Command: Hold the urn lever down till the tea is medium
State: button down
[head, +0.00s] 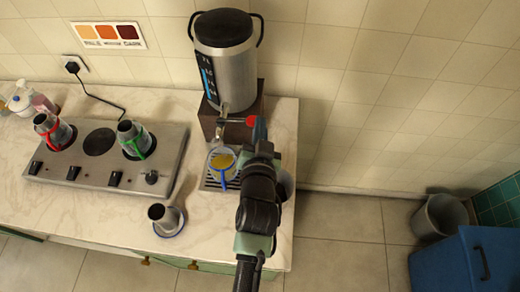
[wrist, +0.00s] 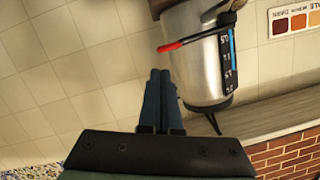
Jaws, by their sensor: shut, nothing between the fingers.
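The steel urn (head: 228,65) with a dark lid stands on a brown stand at the back of the counter. Its lever has a red tip (head: 252,121), also in the wrist view (wrist: 172,47). A glass cup (head: 222,161) with a blue rim and handle sits below the tap (head: 222,118) and holds yellow, pale-looking tea. My gripper (head: 260,128) is shut and empty, close beside the red tip in the head view. In the wrist view its fingers (wrist: 157,85) point up near the lever, with a gap in the picture. I cannot tell whether tea is flowing.
A colour chart (head: 108,36) with pale, medium and dark swatches hangs on the wall. A hotplate (head: 100,165) carries two steel pots with red and green handles. A steel cup (head: 165,218) on a blue-rimmed saucer stands in front. A drip tray (head: 207,184) lies under the glass.

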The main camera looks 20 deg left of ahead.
jog(key=b+v, duration=0.2)
jog(key=v, duration=0.6)
jog(key=shift+s+f, duration=0.25)
jog(key=shift+s, duration=0.1)
dwell(0.3)
jog(key=w+d+r+t, duration=0.2)
jog(key=r, duration=0.6)
jog(key=w+d+r+n+t+h, duration=0.1)
jog(key=w+r+t, duration=0.15)
jog(key=r, duration=0.55)
jog(key=w+d+r+t, duration=0.1)
jog(key=w+d+r, duration=0.1)
jog(key=r, duration=0.6)
jog(key=s+d+r+t+h, duration=0.1)
jog(key=s+d+r+t, duration=0.1)
jog(key=r, duration=0.7)
jog(key=s+d+r+t+h, duration=0.2)
jog(key=s+r+t, duration=0.1)
jog(key=r, duration=0.6)
jog(key=s+d+r+m+t+h, duration=0.1)
jog(key=s+d+r+t, duration=0.1)
jog(key=r, duration=0.7)
jog(key=shift+s+d+h, duration=0.3)
jog(key=shift+s+d, duration=0.35)
jog(key=shift+s, duration=0.4)
jog(key=shift+t, duration=0.25)
